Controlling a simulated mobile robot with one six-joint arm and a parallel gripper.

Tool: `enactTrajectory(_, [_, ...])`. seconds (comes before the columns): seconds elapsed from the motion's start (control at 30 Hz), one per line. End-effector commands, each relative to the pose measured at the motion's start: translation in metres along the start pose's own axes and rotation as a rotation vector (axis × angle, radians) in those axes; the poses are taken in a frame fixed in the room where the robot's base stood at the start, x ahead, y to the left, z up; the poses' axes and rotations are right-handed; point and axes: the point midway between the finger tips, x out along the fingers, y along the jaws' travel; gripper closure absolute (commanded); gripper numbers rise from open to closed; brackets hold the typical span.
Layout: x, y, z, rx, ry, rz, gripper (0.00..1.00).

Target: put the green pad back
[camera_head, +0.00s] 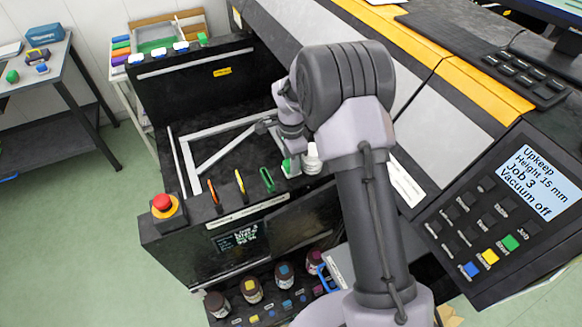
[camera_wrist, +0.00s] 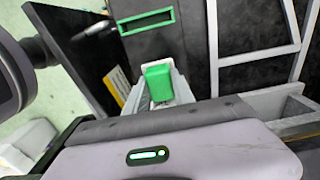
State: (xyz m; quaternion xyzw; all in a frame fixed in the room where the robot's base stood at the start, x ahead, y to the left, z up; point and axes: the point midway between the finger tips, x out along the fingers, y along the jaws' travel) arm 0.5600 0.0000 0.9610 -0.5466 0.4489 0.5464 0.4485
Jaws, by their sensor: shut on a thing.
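The green pad (camera_wrist: 159,82) is a small green block at my gripper's fingertips in the wrist view. My gripper (camera_wrist: 160,92) is shut on it. In the head view, the pad (camera_head: 286,166) shows as a small green patch at my gripper (camera_head: 290,164), above the machine's front ledge. A green-outlined slot (camera_head: 267,180) with a dark inside lies just left of the pad. In the wrist view this slot (camera_wrist: 146,21) lies beyond the pad, apart from it, and looks empty. My arm hides part of the ledge on the right.
An orange item (camera_head: 213,193) and a yellow item (camera_head: 240,184) stand left of the green slot. A white bottle-like object (camera_head: 312,158) is close right of my gripper. A red stop button (camera_head: 162,203) is on the left corner. Several ink bottles (camera_head: 251,290) stand below.

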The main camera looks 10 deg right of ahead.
Motion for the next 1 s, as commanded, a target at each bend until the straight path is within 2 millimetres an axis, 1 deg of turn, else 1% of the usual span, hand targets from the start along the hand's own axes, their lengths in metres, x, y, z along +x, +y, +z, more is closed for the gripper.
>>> enactTrajectory(0.03, [0.013,0.001,0.000,0.001,-0.001,0.003,1.00])
enactTrajectory(0.07, [0.016,0.001,0.000,0.001,-0.001,0.002,1.00])
enactTrajectory(0.27, [0.015,0.000,0.000,0.000,0.000,0.000,1.00])
enactTrajectory(0.4, [0.020,0.000,0.000,0.000,0.000,0.000,1.00])
enactTrajectory(0.43, [0.019,0.000,0.000,0.000,0.000,0.000,0.66])
enactTrajectory(0.5, [0.019,0.000,0.000,0.000,0.000,0.000,0.52])
enactTrajectory(0.53, [0.019,0.000,0.000,0.000,0.000,0.000,0.48])
enactTrajectory(0.83, [0.016,0.000,0.000,0.000,0.000,0.000,0.48])
enactTrajectory(0.93, [0.002,-0.001,0.000,0.000,0.000,-0.002,0.48])
enactTrajectory(1.0, [-0.018,-0.001,0.000,-0.001,0.001,-0.003,0.48])
